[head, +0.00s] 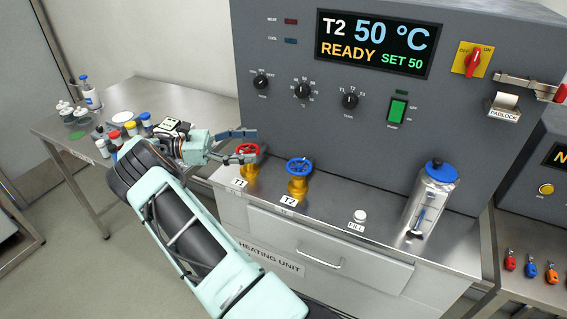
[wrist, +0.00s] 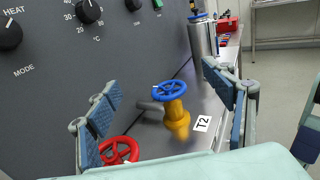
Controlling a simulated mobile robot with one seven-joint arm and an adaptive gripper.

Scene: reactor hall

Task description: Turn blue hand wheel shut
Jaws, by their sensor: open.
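The blue hand wheel (head: 298,166) sits on a yellow valve body (head: 297,187) marked T2, on the steel ledge of the heating unit. It also shows in the wrist view (wrist: 169,90), ahead of my gripper and between the lines of its fingers. The red hand wheel (head: 248,150), marked T1, stands to its left. My gripper (head: 243,146) is open and empty near the red wheel, to the left of the blue wheel and apart from it. In the wrist view, my fingers (wrist: 172,98) are spread wide, with the red wheel (wrist: 119,152) low beside the left finger.
The grey control panel (head: 350,155) rises right behind the wheels. A steel canister with a blue cap (head: 431,195) and a white FILL cap (head: 360,216) stand to the right on the ledge. A side table (head: 190,92) holds bottles and jars at left.

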